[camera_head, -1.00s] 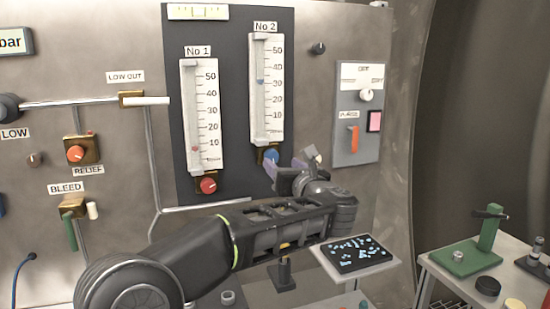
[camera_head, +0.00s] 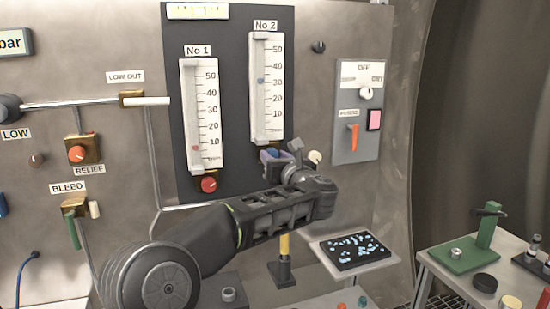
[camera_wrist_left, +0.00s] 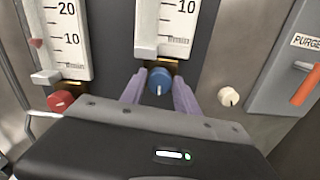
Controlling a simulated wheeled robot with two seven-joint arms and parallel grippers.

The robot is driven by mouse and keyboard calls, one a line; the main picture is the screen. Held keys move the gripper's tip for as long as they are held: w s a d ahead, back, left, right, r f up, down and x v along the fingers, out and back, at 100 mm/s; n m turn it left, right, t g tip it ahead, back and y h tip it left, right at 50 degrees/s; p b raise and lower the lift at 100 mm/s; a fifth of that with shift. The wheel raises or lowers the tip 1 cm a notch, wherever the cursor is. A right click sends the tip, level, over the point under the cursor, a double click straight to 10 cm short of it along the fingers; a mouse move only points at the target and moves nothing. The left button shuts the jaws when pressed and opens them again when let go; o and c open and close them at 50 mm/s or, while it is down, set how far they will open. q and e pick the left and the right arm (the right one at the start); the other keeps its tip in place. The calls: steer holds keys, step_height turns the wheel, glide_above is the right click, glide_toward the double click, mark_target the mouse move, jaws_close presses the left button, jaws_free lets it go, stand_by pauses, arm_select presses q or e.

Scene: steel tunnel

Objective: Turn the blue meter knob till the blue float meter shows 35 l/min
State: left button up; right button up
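The blue float meter No 2 (camera_head: 266,90) is a tall white scale on the dark panel. Its blue float (camera_head: 261,81) is at about the 30 mark. The blue meter knob (camera_wrist_left: 160,80) sits below the scale, and its white pointer line faces down in the wrist view. In the head view the knob (camera_head: 271,153) is partly covered by my gripper. My left gripper (camera_wrist_left: 159,74) is open, with its purple fingers on either side of the knob; small gaps seem to show, and contact is unclear. My right gripper is not in view.
Meter No 1 (camera_head: 203,115) with a red knob (camera_head: 208,184) is close on the left. A white knob (camera_wrist_left: 228,96) is on the wall just right of my fingers. A switch box (camera_head: 359,113) with an orange lever is further right. A shelf (camera_head: 385,262) juts out below.

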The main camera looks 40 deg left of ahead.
arm_select(q)
jaws_close()
steer(key=shift+f+m+b, duration=0.15)
steer(key=shift+m+b, duration=0.35)
steer(key=shift+b, duration=0.1)
steer(key=shift+m, duration=0.5)
steer(key=o, duration=0.5)
jaws_free()
steer(key=b+v, duration=0.2)
steer(key=v, duration=0.5)
steer(key=shift+s+d, duration=0.2)
steer(key=shift+d, duration=0.2)
